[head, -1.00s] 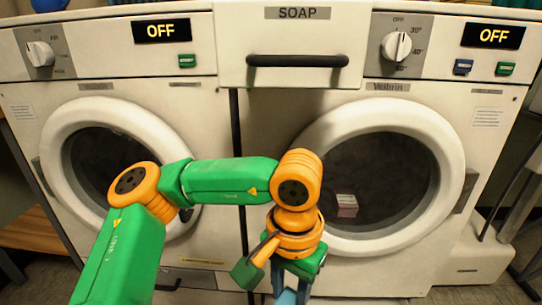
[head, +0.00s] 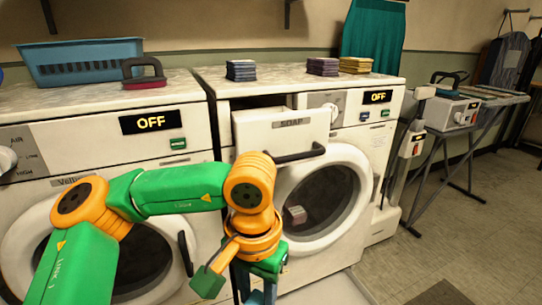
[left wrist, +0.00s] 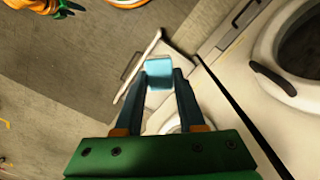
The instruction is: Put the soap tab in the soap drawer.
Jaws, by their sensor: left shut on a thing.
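My left gripper (head: 262,293) hangs low in front of the machines in the head view, below the soap drawer. In the left wrist view, my left gripper (left wrist: 160,88) is shut on a pale blue block, the soap tab (left wrist: 159,73), held between its fingertips. In the head view the tab is hardly visible at the bottom edge. My right gripper is not seen.
The left machine (head: 80,150) and right machine (head: 372,140) both read OFF. A blue basket (head: 85,62) and several folded cloth stacks (head: 323,66) are on top. A small pale box (head: 297,214) shows in the right door glass. Open floor (head: 460,220) lies right.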

